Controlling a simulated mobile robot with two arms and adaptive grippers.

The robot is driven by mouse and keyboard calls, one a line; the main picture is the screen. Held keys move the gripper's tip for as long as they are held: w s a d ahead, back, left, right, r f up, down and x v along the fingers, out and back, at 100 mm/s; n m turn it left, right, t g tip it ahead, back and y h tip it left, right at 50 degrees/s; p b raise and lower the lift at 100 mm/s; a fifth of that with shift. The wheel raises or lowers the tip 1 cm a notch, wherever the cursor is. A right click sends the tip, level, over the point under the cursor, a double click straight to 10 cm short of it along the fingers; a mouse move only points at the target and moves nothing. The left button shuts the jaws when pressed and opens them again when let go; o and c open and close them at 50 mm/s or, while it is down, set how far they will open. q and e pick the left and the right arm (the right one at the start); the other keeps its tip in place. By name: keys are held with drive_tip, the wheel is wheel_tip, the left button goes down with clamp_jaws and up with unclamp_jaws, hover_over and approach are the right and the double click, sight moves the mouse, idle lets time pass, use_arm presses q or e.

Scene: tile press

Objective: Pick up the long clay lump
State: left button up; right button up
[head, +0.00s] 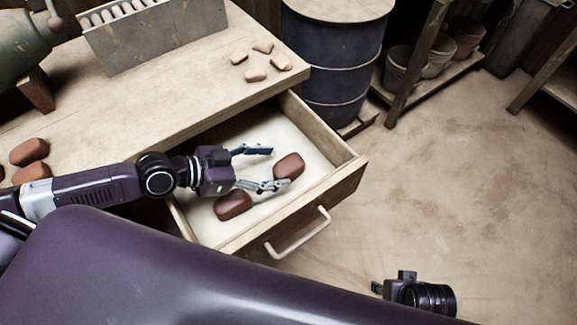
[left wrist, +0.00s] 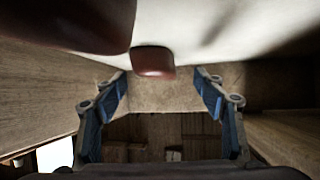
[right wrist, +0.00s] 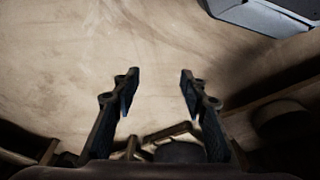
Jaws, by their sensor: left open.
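Two reddish-brown clay lumps lie in the open drawer: a far lump (head: 289,165) and a near lump (head: 233,204). Both look rounded and somewhat elongated; I cannot tell for sure which is the long one. My left gripper (head: 270,167) is open over the drawer, its fingers pointing right, with the far lump just beyond the fingertips. In the left wrist view, a small-looking lump (left wrist: 153,62) shows ahead between the fingers, and a large, close lump (left wrist: 70,22) fills the top left. My right gripper (right wrist: 158,88) is open and empty above the floor.
The drawer (head: 340,178) has raised wooden walls and a front handle (head: 300,235). More lumps (head: 29,151) lie on the bench at left, and several small clay pieces (head: 255,74) at its far corner. A dark barrel (head: 335,60) stands behind the drawer. Floor at right is clear.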

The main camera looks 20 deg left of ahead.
sight(284, 165)
use_arm(q)
drive_tip(key=shift+x, duration=2.35)
drive_tip(key=shift+s+d+r, duration=0.1)
drive_tip(key=shift+d+r, duration=0.05)
drive_tip(key=shift+d, duration=0.05)
drive_tip(key=c, duration=1.5)
drive_tip(key=shift+c, duration=0.9)
drive_tip(key=shift+r, duration=0.1)
